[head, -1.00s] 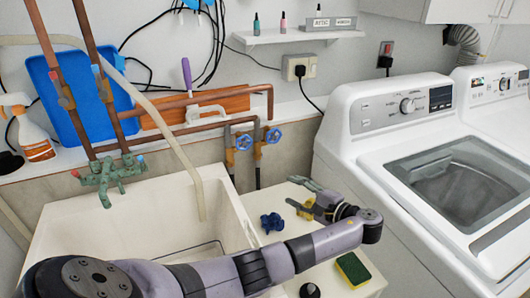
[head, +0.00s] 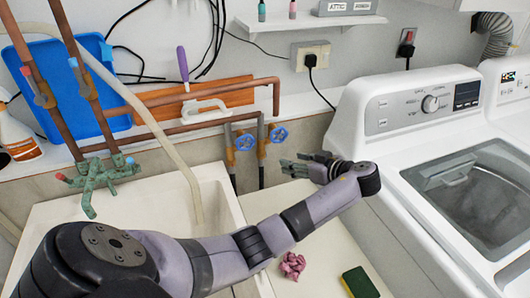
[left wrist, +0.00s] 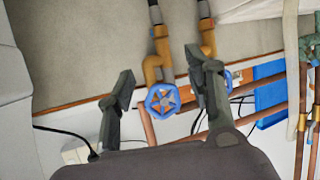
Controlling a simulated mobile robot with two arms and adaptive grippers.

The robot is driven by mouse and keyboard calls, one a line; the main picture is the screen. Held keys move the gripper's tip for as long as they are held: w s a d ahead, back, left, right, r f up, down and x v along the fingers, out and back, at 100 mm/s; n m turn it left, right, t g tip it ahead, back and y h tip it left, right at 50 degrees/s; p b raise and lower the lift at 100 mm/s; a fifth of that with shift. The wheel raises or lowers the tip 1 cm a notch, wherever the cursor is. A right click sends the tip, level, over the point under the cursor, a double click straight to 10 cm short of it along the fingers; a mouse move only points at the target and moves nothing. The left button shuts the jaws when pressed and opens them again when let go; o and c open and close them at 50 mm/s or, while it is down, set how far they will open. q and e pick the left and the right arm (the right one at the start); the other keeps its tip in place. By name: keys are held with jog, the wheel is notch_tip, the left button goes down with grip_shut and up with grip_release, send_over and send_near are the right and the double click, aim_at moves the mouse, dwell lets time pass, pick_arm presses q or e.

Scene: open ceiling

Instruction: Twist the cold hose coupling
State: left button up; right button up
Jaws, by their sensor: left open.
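Two grey pipes end in brass valves with blue handwheels, the left wheel (head: 245,142) and the right wheel (head: 279,134), low on the wall beside the sink. I cannot tell which coupling is the cold one. My left gripper (head: 291,164) is open and empty, just below and to the right of the right wheel. In the left wrist view, one blue wheel (left wrist: 162,100) with its brass body (left wrist: 154,70) shows between the open fingers (left wrist: 160,80), apart from them. The other wheel is partly hidden behind the right finger. My right gripper is not in view.
A sink (head: 140,218) with a green tap (head: 97,178) is at left. Copper pipes (head: 205,112) run above the valves. A washing machine (head: 400,110) stands close on the right. A pink cloth (head: 292,265) and sponge (head: 360,283) lie on the counter.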

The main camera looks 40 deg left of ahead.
aim_at(263, 154)
pick_arm(q)
jog(key=p+x, duration=0.2)
jog(key=x, duration=1.2)
jog(key=shift+w+a+f, duration=0.1)
jog(key=shift+a+f, duration=0.05)
jog(key=shift+a, duration=0.1)
jog(key=shift+a+f, duration=0.15)
jog(key=shift+a, duration=0.15)
jog(key=shift+c, duration=0.2)
grip_shut()
